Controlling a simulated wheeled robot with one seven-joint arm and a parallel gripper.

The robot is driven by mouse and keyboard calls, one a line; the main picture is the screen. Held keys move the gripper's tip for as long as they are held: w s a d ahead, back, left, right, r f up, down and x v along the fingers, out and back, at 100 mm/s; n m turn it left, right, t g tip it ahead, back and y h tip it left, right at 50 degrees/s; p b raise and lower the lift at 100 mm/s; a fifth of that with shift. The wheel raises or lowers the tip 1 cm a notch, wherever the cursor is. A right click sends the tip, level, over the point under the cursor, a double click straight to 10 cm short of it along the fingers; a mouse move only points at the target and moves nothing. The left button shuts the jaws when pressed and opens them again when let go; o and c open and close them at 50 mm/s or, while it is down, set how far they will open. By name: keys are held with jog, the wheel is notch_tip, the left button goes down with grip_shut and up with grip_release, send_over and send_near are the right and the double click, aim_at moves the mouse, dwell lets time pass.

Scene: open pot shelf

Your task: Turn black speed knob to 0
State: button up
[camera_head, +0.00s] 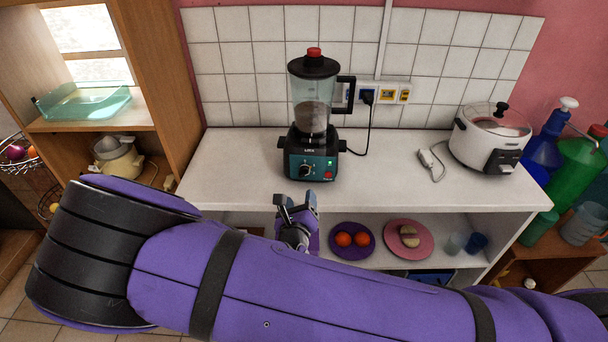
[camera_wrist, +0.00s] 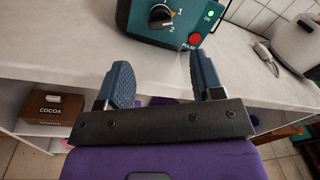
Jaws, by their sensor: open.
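The blender (camera_head: 313,120) stands on the white counter, with a black lid, a red cap and a clear jar holding something dark. Its black speed knob (camera_head: 305,171) is on the teal front panel. In the wrist view the knob (camera_wrist: 160,17) has a pale pointer mark, with printed 1 and 2 to its right; a 0 is not visible there. My gripper (camera_head: 297,202) is open and empty, in front of and below the panel, apart from the knob. In the wrist view its two blue fingertips (camera_wrist: 163,75) are spread, with the knob beyond them.
A red PULSE button (camera_wrist: 195,39) and green ON button (camera_wrist: 209,16) sit beside the knob. A white cooker (camera_head: 488,145) stands on the counter at right. Plates, fruit and cups are on the shelf below. The counter's front edge (camera_head: 380,209) lies near my gripper.

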aim_at(304, 176)
jog(key=w, duration=0.3)
jog(key=w+d, duration=0.1)
jog(key=w, duration=0.6)
jog(key=shift+w+d, duration=0.15)
jog(key=shift+w, duration=0.2)
jog(key=c, duration=0.9)
jog(key=shift+n, duration=0.3)
jog(key=shift+c, duration=0.2)
jog(key=n, duration=0.5)
jog(key=shift+n, duration=0.3)
jog(key=n, duration=0.5)
jog(key=shift+n, duration=0.3)
